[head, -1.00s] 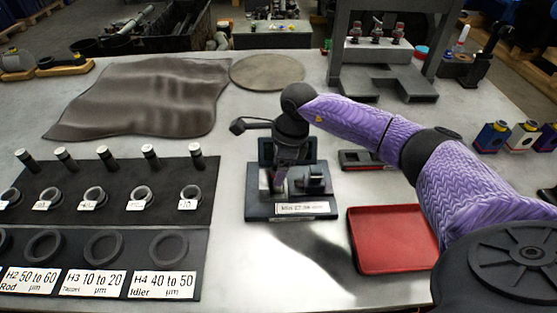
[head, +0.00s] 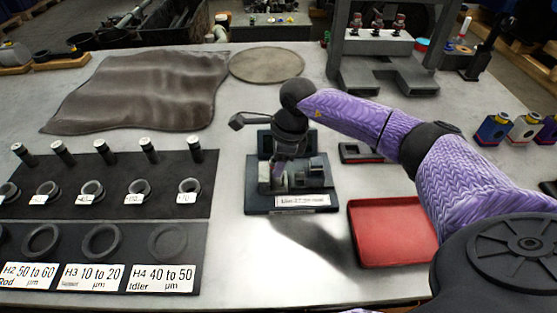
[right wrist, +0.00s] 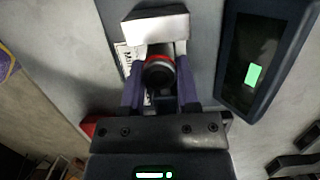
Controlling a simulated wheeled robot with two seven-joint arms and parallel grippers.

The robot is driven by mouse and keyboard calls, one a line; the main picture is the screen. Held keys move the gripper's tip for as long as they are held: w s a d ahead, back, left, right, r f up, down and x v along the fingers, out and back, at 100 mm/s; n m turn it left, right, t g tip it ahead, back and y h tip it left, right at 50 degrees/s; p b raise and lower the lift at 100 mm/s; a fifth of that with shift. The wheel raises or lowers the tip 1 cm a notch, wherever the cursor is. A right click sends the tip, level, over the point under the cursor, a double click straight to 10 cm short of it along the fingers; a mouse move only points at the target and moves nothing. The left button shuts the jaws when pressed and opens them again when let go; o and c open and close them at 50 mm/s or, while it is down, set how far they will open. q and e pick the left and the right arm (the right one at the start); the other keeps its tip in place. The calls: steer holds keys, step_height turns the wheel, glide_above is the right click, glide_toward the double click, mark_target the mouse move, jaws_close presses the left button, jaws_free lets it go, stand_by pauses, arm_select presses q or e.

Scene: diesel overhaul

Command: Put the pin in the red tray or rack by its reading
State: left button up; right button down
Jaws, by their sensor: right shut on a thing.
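My right gripper (head: 280,178) reaches down over a dark measuring stand (head: 262,206) with a white label on its front edge. In the right wrist view its fingers (right wrist: 160,88) are shut on the pin (right wrist: 158,72), whose dark round end has a red ring. The pin is close to a pale block of the stand (right wrist: 155,28); I cannot tell if they touch. The stand's dark display (right wrist: 262,50) shows a green patch, too small to read. The red tray (head: 390,232) is empty, right of the stand. The rack (head: 105,255) at left has labelled round places. My left gripper is not in view.
Several upright dark pins and tagged rings stand on a dark mat (head: 120,207) behind the rack labels. A dark cloth (head: 135,92) and a round pad (head: 267,65) lie farther back. A small dark-red frame (head: 362,152) sits behind the tray. Bare table lies in front of the stand.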

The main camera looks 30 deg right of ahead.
steer(key=shift+r+p, duration=1.85)
steer(key=shift+r, duration=0.8)
steer(key=shift+f, duration=0.1)
